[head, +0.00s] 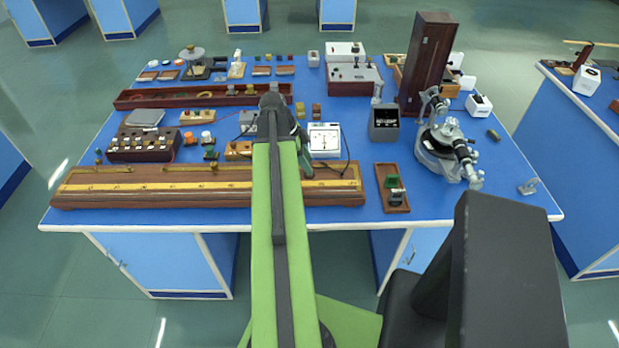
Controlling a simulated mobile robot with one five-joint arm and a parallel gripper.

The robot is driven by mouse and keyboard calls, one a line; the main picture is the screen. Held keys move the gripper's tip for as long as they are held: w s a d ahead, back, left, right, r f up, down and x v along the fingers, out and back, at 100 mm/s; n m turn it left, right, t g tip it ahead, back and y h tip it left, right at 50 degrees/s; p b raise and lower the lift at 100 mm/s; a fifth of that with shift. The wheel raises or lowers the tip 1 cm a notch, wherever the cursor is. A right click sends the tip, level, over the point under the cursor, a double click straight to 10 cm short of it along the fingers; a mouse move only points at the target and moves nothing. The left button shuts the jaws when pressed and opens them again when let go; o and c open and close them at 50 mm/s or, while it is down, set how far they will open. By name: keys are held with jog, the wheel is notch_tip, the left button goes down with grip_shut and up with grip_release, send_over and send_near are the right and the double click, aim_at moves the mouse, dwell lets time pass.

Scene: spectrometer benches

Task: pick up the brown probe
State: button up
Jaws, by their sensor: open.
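I cannot pick out the brown probe with certainty in the head view. A small brownish cylinder (493,134) lies on the blue bench top (350,222) at the right, beside the grey spectrometer (446,150); it is too small to name surely. My green arm reaches out over the middle of the bench. My gripper (304,152) is at its far end, open, near the white-faced meter (324,139) and well left of that cylinder. The arm hides part of the bench and of the long wooden wire board (110,188).
A tall dark wooden box (427,65) stands behind the spectrometer. A small wooden tray (381,187) with little parts and a grey open box (384,122) lie left of it. The left half is crowded with instruments. Bare blue surface shows along the front right edge.

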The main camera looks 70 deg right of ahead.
jog(key=b+x, duration=0.1)
jog(key=x, duration=0.1)
jog(key=shift+f, duration=0.35)
jog(key=shift+r, duration=0.2)
grip_shut()
